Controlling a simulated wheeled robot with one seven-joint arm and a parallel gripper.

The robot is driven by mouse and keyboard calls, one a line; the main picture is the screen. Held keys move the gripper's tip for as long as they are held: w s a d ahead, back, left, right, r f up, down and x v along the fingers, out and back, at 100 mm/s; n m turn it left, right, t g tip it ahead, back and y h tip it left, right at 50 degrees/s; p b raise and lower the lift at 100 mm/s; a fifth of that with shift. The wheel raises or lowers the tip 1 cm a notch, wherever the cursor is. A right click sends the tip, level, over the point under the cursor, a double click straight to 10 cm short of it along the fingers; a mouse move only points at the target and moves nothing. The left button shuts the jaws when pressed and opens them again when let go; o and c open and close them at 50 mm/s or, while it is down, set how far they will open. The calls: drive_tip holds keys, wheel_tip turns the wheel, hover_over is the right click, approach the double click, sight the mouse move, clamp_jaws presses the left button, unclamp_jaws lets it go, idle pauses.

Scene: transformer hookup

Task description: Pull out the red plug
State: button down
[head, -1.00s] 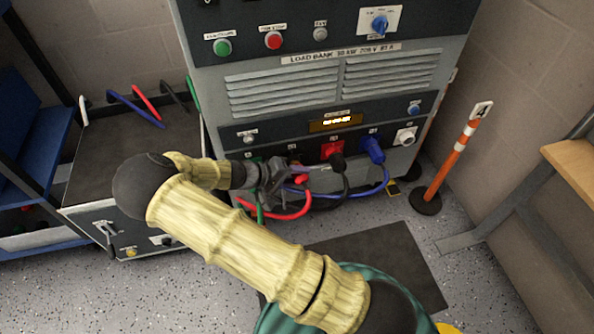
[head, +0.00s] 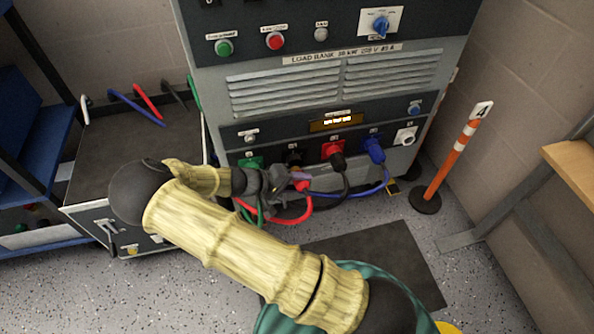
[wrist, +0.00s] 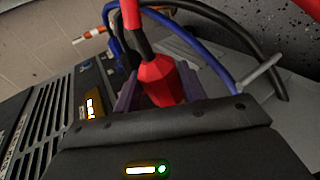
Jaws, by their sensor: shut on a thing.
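The red plug (head: 303,185) is between the fingers of my gripper (head: 297,178), low in front of the load bank's socket row. In the wrist view the red plug (wrist: 163,82) sits between the two purple-grey fingers of my gripper (wrist: 158,92), with its red cable rising from it. My gripper is shut on it. In the head view the plug shows below the black socket (head: 293,158); its front end is hidden, and I cannot tell whether it is clear of the panel. The red socket (head: 333,149) has a black plug (head: 337,162) in it.
A blue plug (head: 374,150) sits to the right, with a white socket (head: 405,136) beyond it. Red, black, blue and green cables hang close below the gripper. An orange post (head: 452,158) stands at right. A dark mat (head: 385,262) lies on the floor.

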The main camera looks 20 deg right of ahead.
drive_tip(key=shift+s+r, duration=0.1)
drive_tip(key=s+p, duration=0.2)
drive_tip(key=s, duration=0.2)
drive_tip(key=shift+s, duration=0.3)
